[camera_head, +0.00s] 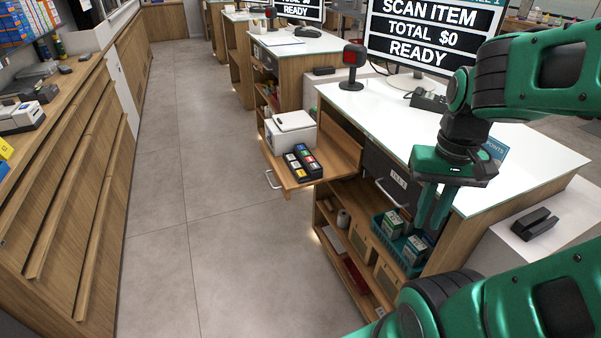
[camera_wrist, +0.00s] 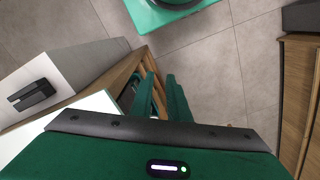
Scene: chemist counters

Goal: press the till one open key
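The dark till drawer front (camera_head: 378,166) sits under the white counter top, with a small label and a metal handle; it looks shut. The till screen (camera_head: 425,35) above reads "SCAN ITEM", "TOTAL $0", "READY". A dark device (camera_head: 429,101) stands on the counter beside the screen's foot, partly behind my arm. I cannot make out the open key in either view. My gripper (camera_head: 430,215) points down in front of the counter's edge, right of the drawer. Its fingers are apart with nothing between them; they also show in the wrist view (camera_wrist: 166,98).
A wooden pull-out shelf (camera_head: 292,178) juts into the aisle, bearing a white box (camera_head: 290,131) and a dark tray (camera_head: 303,162). Below is a teal basket (camera_head: 388,228) with cartons. A red-faced scanner (camera_head: 353,62) stands on the counter. The aisle floor (camera_head: 200,150) is clear.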

